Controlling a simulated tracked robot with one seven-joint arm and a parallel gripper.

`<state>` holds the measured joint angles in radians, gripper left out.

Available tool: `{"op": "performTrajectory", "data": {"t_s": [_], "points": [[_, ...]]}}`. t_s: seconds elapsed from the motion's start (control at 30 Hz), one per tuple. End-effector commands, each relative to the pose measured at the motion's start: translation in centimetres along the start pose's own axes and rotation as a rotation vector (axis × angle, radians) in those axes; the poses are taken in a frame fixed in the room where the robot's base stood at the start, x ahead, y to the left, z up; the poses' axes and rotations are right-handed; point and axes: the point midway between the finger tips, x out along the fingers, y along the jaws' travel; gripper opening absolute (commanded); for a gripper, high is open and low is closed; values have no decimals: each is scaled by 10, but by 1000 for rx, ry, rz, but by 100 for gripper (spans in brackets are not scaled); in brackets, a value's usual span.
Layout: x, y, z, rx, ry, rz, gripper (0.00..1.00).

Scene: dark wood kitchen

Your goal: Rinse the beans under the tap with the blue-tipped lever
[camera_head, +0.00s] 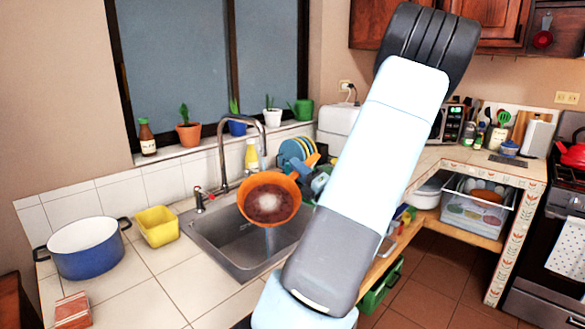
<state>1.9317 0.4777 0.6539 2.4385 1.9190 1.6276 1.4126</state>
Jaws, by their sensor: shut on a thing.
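An orange bowl (286,185) with dark reddish-brown beans (268,203) inside is held above the sink (238,250), tilted toward the camera. Its contents show plainly, but single beans are too small to tell apart. My gripper (309,182) is at the bowl's right rim, shut on it and largely hidden behind my own arm. The tall grey tap (222,160) arches over the back of the sink, its spout end just behind the bowl. A red-tipped lever (198,192) shows left of the tap's base. I cannot make out a blue tip.
A blue pot (85,255) and a yellow tub (157,226) stand left of the sink. A dish rack with blue and yellow plates (293,148) and a yellow bottle (252,155) stand behind. Potted plants line the sill.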

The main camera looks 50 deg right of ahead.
Motion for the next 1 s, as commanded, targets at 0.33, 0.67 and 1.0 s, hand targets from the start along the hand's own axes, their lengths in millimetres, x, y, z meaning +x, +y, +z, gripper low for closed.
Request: {"op": "performTrajectory", "data": {"t_s": [0.33, 0.67, 1.0], "points": [[7, -13, 14, -6, -14, -4, 0], [23, -31, 25, -7, -17, -4, 0], [39, -49, 36, -8, -19, -4, 0]]}}
